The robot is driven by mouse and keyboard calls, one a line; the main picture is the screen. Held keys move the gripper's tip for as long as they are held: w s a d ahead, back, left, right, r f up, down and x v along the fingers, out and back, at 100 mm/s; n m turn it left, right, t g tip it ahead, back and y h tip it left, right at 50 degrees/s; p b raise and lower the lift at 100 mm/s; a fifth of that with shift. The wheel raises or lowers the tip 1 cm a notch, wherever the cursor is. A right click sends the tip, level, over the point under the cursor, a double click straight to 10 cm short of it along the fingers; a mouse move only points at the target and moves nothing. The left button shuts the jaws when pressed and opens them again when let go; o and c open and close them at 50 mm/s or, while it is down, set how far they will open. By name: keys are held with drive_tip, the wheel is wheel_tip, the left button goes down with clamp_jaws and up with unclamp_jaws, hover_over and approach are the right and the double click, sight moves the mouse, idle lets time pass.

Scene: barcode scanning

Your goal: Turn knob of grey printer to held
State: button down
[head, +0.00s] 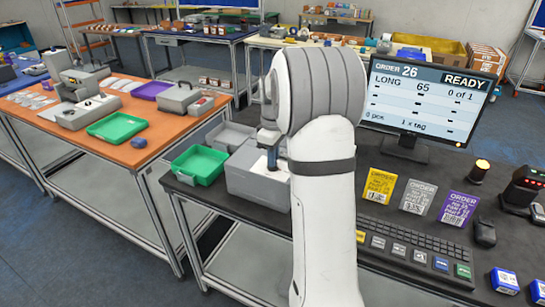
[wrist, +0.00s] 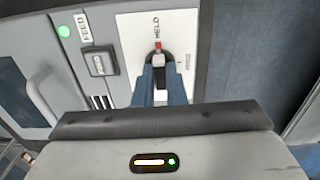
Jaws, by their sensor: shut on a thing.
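The grey printer (head: 250,182) stands on the dark bench, partly hidden behind my white arm. In the wrist view its white panel (wrist: 125,30) carries a small dark knob (wrist: 158,55) with a red mark. The red mark points up at the word HELD (wrist: 157,26). My gripper (wrist: 160,63) is at the panel with its blue fingers shut on the knob, one on each side. The knob's lower part is hidden by the fingers. In the head view my gripper (head: 272,158) reaches down onto the printer.
A FEED button (wrist: 99,62) and a green light (wrist: 64,31) are left of the knob. A green tray (head: 198,165) lies left of the printer. The monitor (head: 425,95) reads READY. A keyboard (head: 415,250) and order cards (head: 418,197) lie at the right.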

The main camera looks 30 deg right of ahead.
drive_tip(key=c, duration=1.5)
unclamp_jaws()
wheel_tip(320, 180, up, 8)
drive_tip(key=shift+f, duration=0.2)
drive_tip(key=shift+r, duration=0.15)
drive_tip(key=shift+s+a, duration=0.1)
drive_tip(key=shift+a, duration=0.15)
drive_tip(key=s+a+r+m+t, duration=0.1)
drive_tip(key=s+a+r+m, duration=0.15)
drive_tip(key=s+a, duration=0.75)
drive_tip(key=s+a+f+m, duration=0.1)
drive_tip(key=s+a+f, duration=0.1)
drive_tip(key=s, duration=0.3)
drive_tip(key=s+a+f+m+t, duration=0.1)
drive_tip(key=s+a+f+m, duration=0.1)
drive_tip(key=s, duration=0.4)
drive_tip(key=s+a+f+m+t, duration=0.1)
drive_tip(key=s+a+f+m, duration=0.1)
drive_tip(key=s, duration=0.3)
drive_tip(key=shift+s+f, duration=0.2)
drive_tip(key=shift+f, duration=0.05)
